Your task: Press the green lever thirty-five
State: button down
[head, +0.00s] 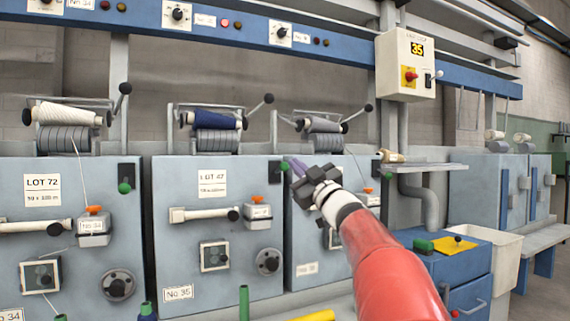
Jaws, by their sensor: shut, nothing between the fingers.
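The middle grey machine carries a plate reading No 35 (178,293) and a LOT 47 label. Its green lever (284,166) sits in a black slot plate (274,174) at the machine's upper right edge. My gripper (293,165) is shut and empty, with its tips pointing left and just right of this lever in the picture. I cannot tell whether the tips touch it. My arm hides part of the right machine's front.
Another green knob (124,188) is on the left machine, and one (388,175) on the right machine. A hanging control box (404,65) shows 35. A blue cabinet (448,260) stands at the lower right. Yarn cones and bobbins with protruding handles top the machines.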

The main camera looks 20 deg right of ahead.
aim_at(285, 163)
jog(key=p+x, duration=0.2)
jog(key=x, duration=0.7)
jog(key=shift+w+d+f+b, duration=0.15)
jog(key=shift+d+f+b, duration=0.3)
jog(key=shift+f, duration=0.45)
jog(key=shift+w+d+f+b, duration=0.15)
jog(key=shift+d+f+b, duration=0.3)
jog(key=shift+f, duration=0.4)
jog(key=shift+d+f, duration=0.1)
jog(key=shift+d, duration=0.05)
